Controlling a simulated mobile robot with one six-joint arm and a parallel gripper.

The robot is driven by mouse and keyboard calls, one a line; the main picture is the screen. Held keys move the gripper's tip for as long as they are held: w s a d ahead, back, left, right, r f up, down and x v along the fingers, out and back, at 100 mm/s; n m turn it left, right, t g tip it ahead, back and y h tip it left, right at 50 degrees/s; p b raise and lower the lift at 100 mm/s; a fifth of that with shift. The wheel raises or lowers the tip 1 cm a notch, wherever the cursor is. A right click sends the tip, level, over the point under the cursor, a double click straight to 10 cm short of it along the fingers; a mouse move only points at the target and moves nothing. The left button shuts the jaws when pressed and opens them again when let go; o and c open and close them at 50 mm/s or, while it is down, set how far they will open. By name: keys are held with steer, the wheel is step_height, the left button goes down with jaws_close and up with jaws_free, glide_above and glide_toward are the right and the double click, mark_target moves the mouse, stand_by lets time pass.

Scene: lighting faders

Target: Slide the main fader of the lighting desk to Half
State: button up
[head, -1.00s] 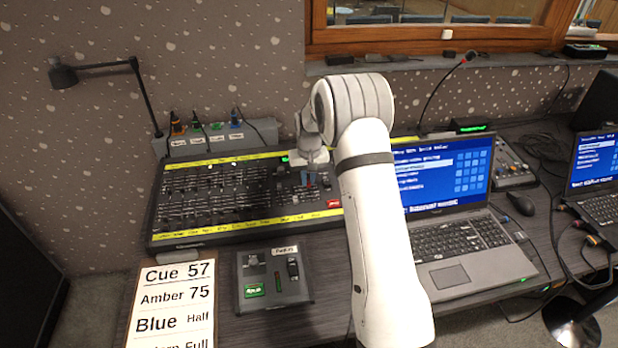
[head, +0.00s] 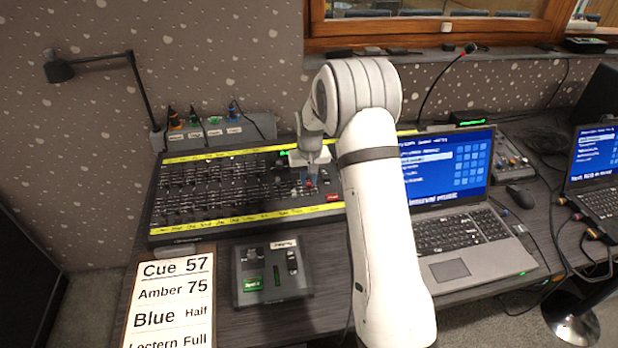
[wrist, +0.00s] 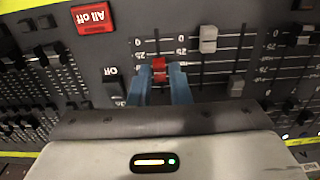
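The lighting desk (head: 160,205) is a long dark board with rows of faders and yellow label strips. In the wrist view a red fader cap (wrist: 158,69) sits in its slot, just past the 25 mark on the side away from 0. The scale is upside down there. The blue fingers of my gripper (wrist: 160,74) stand on both sides of the cap and appear to touch it. In the head view my gripper (head: 309,181) is down at the desk's right part.
A light-capped fader (wrist: 208,40) stands right of the red one in the wrist view. A red "All off" button (wrist: 93,17) is at upper left. A laptop (head: 455,235), a small switch box (head: 270,285) and a printed cue sheet (head: 170,300) surround the desk.

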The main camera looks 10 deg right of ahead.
mark_target(308, 181)
steer(key=shift+o, duration=0.3)
steer(key=shift+r, duration=0.1)
steer(key=shift+r+p, duration=0.65)
steer(key=shift+r, duration=0.55)
steer(key=shift+r, duration=0.25)
step_height(308, 181, up, 7)
steer(key=shift+s+b, duration=0.3)
steer(key=shift+s, duration=0.05)
steer(key=shift+r, duration=0.15)
